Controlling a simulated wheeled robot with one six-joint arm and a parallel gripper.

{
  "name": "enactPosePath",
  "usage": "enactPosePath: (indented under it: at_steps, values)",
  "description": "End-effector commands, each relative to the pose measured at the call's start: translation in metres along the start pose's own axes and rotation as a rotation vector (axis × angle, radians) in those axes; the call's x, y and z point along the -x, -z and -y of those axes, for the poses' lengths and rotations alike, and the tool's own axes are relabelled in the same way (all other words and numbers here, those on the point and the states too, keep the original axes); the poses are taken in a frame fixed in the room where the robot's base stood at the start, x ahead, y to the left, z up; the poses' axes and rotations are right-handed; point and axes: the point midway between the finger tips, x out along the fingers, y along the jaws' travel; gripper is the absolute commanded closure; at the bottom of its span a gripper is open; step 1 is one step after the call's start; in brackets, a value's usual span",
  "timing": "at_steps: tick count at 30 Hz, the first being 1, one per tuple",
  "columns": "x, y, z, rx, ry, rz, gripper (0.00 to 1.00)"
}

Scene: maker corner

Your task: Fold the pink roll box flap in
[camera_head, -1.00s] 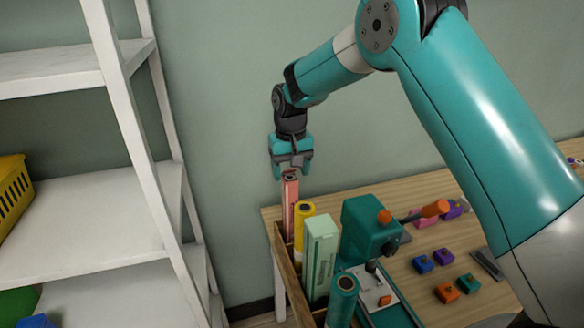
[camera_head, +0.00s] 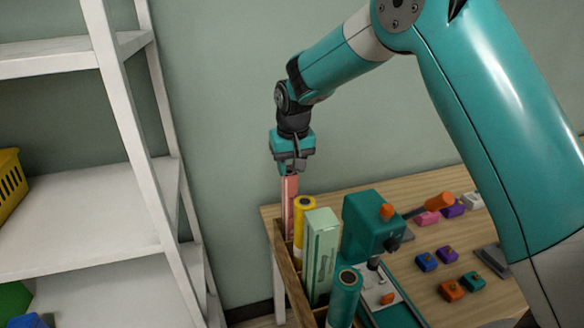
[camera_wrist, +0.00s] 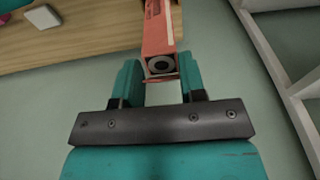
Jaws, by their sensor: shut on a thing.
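The pink roll box (camera_head: 290,203) stands upright at the far end of the wooden bin on the table. In the wrist view its end (camera_wrist: 160,40) is open, with the dark ring of a roll inside. A thin pink flap (camera_wrist: 162,77) sticks out along the edge of that end nearest my gripper. My gripper (camera_head: 291,170) is directly over the box top, pointing down. It also shows in the wrist view (camera_wrist: 160,85), one finger on each side of the box end, shut on the box. The head view hides the box's top behind the gripper.
A yellow roll (camera_head: 303,217), a pale green box (camera_head: 321,250) and a teal roll (camera_head: 344,295) stand in the wooden bin (camera_head: 284,258). A teal press (camera_head: 370,222) with an orange-tipped lever is to the right. Several small coloured blocks lie on the table. White shelves (camera_head: 90,225) stand left.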

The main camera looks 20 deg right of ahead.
Motion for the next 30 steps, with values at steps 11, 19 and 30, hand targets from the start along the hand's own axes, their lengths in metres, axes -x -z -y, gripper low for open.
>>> enactPosePath:
  at_steps: [11,19,30]
  values:
    - [-0.001,-0.001,0.0,0.0,0.0,0.004,0.36]
    - [0.01,0.0,0.0,0.0,0.0,0.0,0.36]
    - [0.097,0.001,0.0,-0.001,0.001,-0.003,0.36]
